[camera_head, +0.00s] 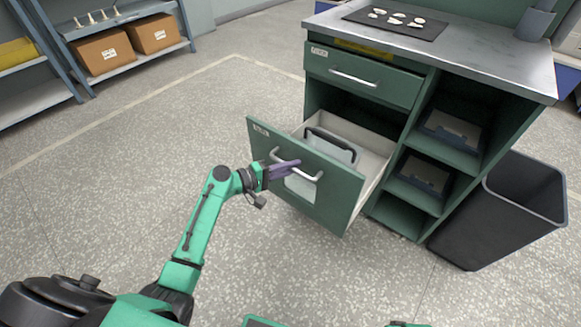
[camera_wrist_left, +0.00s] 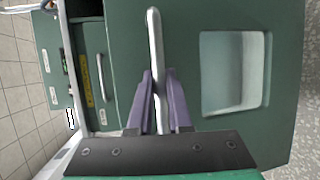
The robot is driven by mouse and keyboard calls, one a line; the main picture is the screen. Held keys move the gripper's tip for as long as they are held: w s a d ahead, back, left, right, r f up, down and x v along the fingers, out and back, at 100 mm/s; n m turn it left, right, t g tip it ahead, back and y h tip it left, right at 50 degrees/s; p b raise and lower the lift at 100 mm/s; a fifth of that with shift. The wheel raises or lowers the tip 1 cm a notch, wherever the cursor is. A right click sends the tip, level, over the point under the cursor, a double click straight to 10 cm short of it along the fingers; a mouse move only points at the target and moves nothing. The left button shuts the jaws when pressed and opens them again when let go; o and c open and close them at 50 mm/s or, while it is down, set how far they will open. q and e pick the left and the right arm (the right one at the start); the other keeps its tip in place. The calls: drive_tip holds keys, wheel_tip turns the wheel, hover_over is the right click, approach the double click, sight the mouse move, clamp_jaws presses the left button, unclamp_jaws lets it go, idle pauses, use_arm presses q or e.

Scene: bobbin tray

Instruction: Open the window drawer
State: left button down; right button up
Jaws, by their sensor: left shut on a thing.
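The window drawer (camera_head: 330,207) is the lower green drawer of the cabinet, with a window in its front and a silver bar handle (camera_head: 312,178). It stands well out of the cabinet, and its pale interior shows with a dark-rimmed object (camera_head: 331,142) inside. My left gripper (camera_head: 287,168) is at the drawer front, shut on the handle. In the left wrist view its purple fingers (camera_wrist_left: 161,100) lie on both sides of the handle (camera_wrist_left: 155,60), and the window (camera_wrist_left: 234,72) is to the right. My right gripper is not in view.
The upper drawer (camera_head: 362,78) is shut. Open shelves (camera_head: 418,193) on the cabinet's right hold dark bins. A black waste bin (camera_head: 505,210) stands beside them. A shelf rack with cardboard boxes (camera_head: 103,52) is at the back left. The floor left of the drawer is clear.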

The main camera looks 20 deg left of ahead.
use_arm(q)
drive_tip(key=shift+s, duration=0.1)
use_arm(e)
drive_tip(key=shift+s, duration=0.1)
use_arm(q)
drive_tip(key=c, duration=0.8)
unclamp_jaws()
drive_tip(key=shift+c, duration=0.2)
drive_tip(key=shift+a, duration=0.1)
drive_tip(key=p+v, duration=0.1)
drive_tip(key=v, duration=1.3)
drive_tip(key=shift+s+r, duration=0.15)
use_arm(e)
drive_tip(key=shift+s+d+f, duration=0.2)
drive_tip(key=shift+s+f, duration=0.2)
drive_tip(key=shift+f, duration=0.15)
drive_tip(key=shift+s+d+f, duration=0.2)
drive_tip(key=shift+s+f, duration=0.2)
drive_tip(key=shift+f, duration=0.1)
